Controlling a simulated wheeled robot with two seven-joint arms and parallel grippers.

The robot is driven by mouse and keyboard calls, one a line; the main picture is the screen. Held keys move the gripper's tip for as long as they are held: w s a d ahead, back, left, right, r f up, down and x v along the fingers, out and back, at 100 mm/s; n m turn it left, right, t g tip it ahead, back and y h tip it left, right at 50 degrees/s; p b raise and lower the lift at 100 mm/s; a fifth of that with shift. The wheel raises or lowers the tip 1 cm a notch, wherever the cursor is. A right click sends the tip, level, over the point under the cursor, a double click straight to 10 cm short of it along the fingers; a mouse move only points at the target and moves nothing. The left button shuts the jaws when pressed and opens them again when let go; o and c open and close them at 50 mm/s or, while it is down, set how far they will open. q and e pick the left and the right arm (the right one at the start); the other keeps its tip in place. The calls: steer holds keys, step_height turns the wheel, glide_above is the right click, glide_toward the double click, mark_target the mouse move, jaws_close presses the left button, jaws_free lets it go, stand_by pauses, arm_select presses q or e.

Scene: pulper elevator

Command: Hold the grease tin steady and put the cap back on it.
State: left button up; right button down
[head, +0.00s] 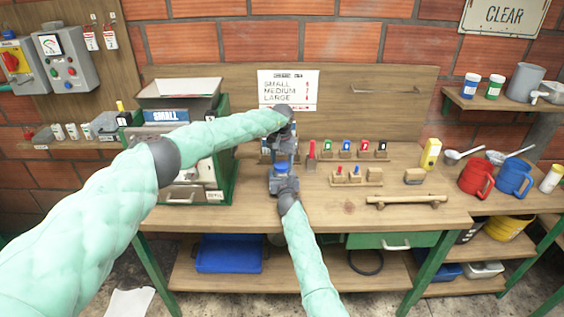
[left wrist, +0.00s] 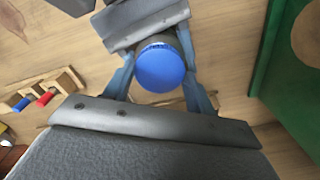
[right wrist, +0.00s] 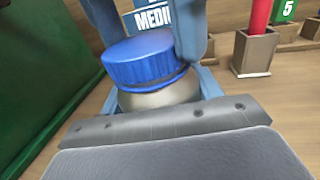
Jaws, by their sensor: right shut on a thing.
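The grease tin (right wrist: 158,97) is a silvery round tin standing upright at the front of the bench. Its blue ribbed cap (right wrist: 148,58) sits over its top; I cannot tell how tightly it is seated. In the left wrist view the cap (left wrist: 161,68) shows from above as a blue disc. My right gripper (head: 284,186) is shut on the tin's body from the front, below the cap. My left gripper (head: 281,150) is above the tin, its fingers apart on either side of the cap, and looks open. The grippers hide much of the tin in the head view.
A green-framed machine (head: 222,150) marked SMALL stands close on the left. Behind are several wooden holders with coloured tags (head: 347,147). A wooden bar (head: 405,201) lies to the right, with red (head: 475,180) and blue (head: 512,178) jugs beyond. Bench between is mostly clear.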

arm_select(q)
steer(key=o, duration=0.3)
steer(key=shift+o, duration=0.2)
steer(key=shift+r, duration=0.1)
steer(key=shift+r, duration=2.2)
steer(key=shift+c, duration=0.3)
